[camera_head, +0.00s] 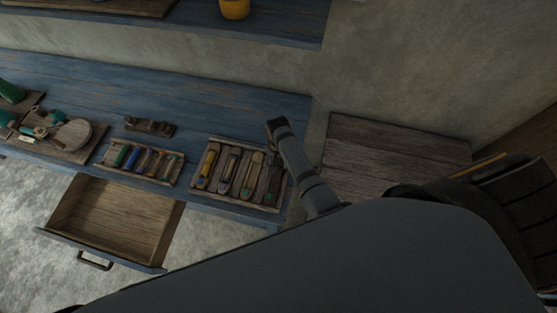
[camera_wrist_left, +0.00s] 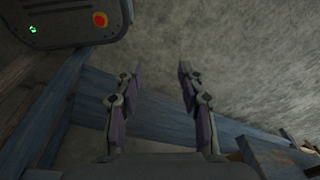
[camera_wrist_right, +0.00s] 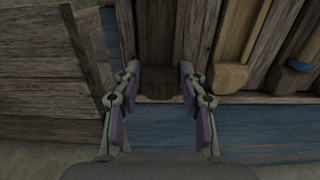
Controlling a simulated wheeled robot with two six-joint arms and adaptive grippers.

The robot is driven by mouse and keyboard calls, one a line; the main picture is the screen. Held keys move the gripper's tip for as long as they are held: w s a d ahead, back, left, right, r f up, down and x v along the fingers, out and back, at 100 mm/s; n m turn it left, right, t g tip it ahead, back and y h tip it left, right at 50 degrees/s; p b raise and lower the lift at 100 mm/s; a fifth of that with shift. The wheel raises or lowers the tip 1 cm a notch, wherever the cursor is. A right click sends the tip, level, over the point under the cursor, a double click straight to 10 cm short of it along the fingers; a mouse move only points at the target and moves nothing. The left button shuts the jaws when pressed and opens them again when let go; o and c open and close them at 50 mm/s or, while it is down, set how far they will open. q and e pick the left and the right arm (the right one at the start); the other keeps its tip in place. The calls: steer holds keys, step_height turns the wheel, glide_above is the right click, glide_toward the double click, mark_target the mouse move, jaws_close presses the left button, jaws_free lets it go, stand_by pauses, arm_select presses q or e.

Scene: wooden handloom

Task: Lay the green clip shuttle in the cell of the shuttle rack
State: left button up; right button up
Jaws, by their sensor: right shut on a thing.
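The shuttle rack (camera_head: 237,197) stands on the blue bench in the head view, and its edge shows in the right wrist view. A dark shuttle (camera_head: 274,180), which I take for the green clip shuttle, is at the rack's rightmost cell. My right gripper (camera_wrist_right: 159,77) is over that cell's end, shut on the shuttle's dark brown end (camera_wrist_right: 160,86). The shuttle is lined up with the cell; I cannot tell whether it touches the cell floor. Its green clip is not clear in the wrist view. My left gripper (camera_wrist_left: 158,75) is open and empty, away from the rack.
Other shuttles (camera_head: 228,170) fill the cells to the left. A tray of coloured bobbins (camera_head: 140,160) and a small wooden holder (camera_head: 150,126) stand further left. An open, empty drawer (camera_head: 115,217) juts out below. A plank-topped surface (camera_head: 395,150) lies right of the bench.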

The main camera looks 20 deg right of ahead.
steer(key=shift+f, duration=0.4)
steer(key=shift+s, duration=0.15)
steer(key=shift+f, duration=0.2)
steer(key=o, duration=1.3)
arm_select(q)
steer(key=shift+s+a+f, duration=0.1)
steer(key=shift+s+f, duration=0.25)
steer(key=shift+s, duration=0.35)
